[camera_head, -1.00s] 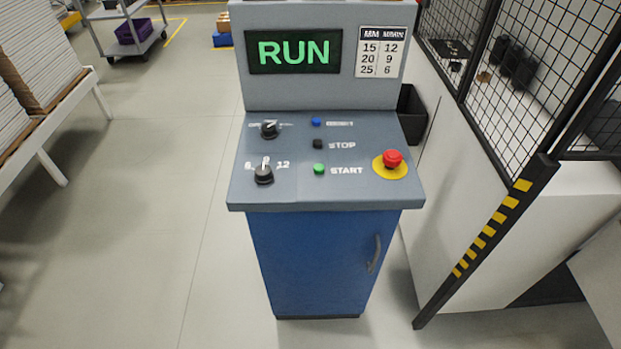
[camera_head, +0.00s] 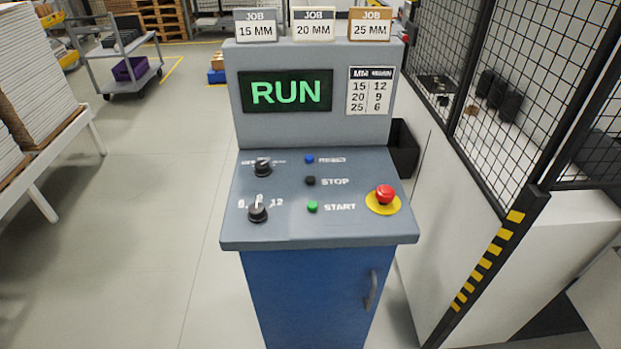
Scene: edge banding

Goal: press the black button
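The black button (camera_head: 310,181) sits on the sloped grey panel (camera_head: 290,226) of a blue console, left of the word STOP. A blue button (camera_head: 309,159) is just above it and a green START button (camera_head: 312,207) just below it. A red mushroom button (camera_head: 385,194) on a yellow disc is at the right. Two black knobs, an upper one (camera_head: 263,167) and a lower one (camera_head: 257,209), are at the left. The screen (camera_head: 286,91) reads RUN in green. Neither of my grippers shows in the head view.
Three job cards, 15 MM (camera_head: 262,27), 20 MM (camera_head: 313,27) and 25 MM (camera_head: 370,26), stand on the console top. A black mesh fence (camera_head: 540,90) and a white machine are close on the right. Stacked white boards (camera_head: 38,60) are at the left. Floor left of the console is clear.

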